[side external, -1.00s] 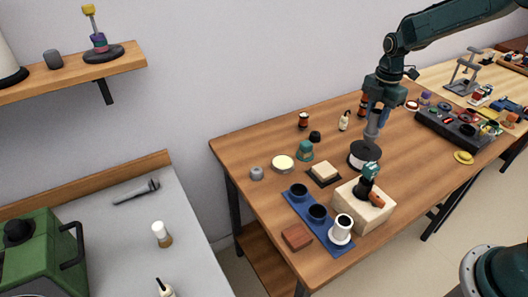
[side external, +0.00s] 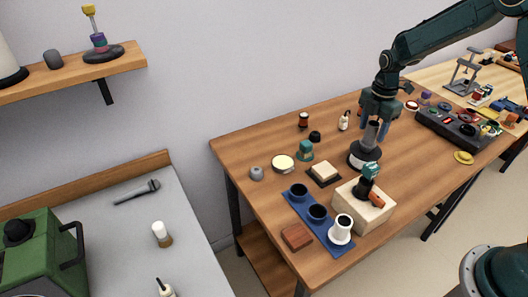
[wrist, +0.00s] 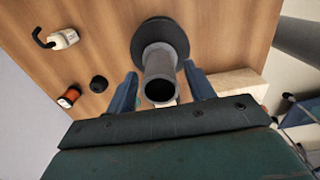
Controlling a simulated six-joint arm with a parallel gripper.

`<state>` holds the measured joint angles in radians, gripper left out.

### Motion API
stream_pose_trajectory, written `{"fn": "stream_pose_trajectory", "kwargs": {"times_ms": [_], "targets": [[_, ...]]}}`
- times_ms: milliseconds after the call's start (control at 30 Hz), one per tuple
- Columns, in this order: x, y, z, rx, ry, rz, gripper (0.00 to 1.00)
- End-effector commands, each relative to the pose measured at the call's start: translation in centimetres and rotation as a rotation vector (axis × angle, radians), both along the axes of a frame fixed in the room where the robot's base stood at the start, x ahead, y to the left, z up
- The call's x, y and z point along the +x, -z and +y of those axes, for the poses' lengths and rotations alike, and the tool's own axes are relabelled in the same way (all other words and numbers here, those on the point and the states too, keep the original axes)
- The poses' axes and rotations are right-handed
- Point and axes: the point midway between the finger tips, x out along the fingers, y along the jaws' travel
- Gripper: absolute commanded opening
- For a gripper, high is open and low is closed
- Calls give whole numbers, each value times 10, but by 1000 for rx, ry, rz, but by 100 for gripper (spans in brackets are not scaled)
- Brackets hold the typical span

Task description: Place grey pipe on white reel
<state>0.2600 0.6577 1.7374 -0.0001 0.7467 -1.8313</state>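The grey pipe (side external: 373,131) stands about upright on the reel (side external: 364,156), at the reel's middle. The reel looks dark on the outside with a pale band on top. In the wrist view the pipe (wrist: 160,76) points its open end at the camera, with the reel's dark round flange (wrist: 160,36) behind it. My gripper (side external: 376,127) is open. Its two blue fingers stand on either side of the pipe's upper part, with a gap to the pipe on both sides in the wrist view. How the pipe's lower end sits in the reel is partly hidden.
A wooden block with a dark and teal piece (side external: 361,212) stands in front of the reel. A blue tray (side external: 309,236) with cups lies to its left. A black panel (side external: 455,131) lies to the right. Small bottles (side external: 344,121) stand behind. Bare tabletop lies right of the block.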

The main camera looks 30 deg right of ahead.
Motion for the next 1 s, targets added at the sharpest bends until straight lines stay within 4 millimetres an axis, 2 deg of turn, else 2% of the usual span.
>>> {"fn": "stream_pose_trajectory", "kwargs": {"times_ms": [267, 467, 667, 1000], "targets": [[0, -1, 0, 0, 0, -1, 53], [1, -10, 0, -1, 0, -2, 53], [1, -32, 0, -1, 0, -4, 53], [1, -87, 0, -1, 0, -4, 53]]}}
